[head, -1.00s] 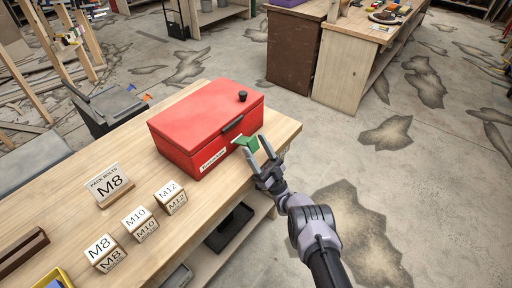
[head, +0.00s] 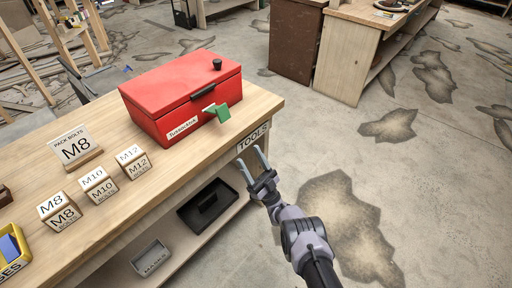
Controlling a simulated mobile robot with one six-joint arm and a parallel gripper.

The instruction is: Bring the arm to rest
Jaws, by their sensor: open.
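My gripper (head: 254,161) is open and empty. It is off the front edge of the wooden workbench (head: 160,185), beside the "TOOLS" label (head: 253,138). My arm reaches in from the bottom right. A red box (head: 180,90) with its lid shut stands on the bench. A green tag or key-like piece (head: 221,112) sticks out from the front of the box. My gripper is apart from it.
A "PACK BOLTS M8" sign (head: 76,146) and small blocks marked M8 (head: 58,211), M10 (head: 98,186) and M12 (head: 132,161) stand on the bench. A dark tray (head: 208,205) lies on the lower shelf. The floor to the right is clear.

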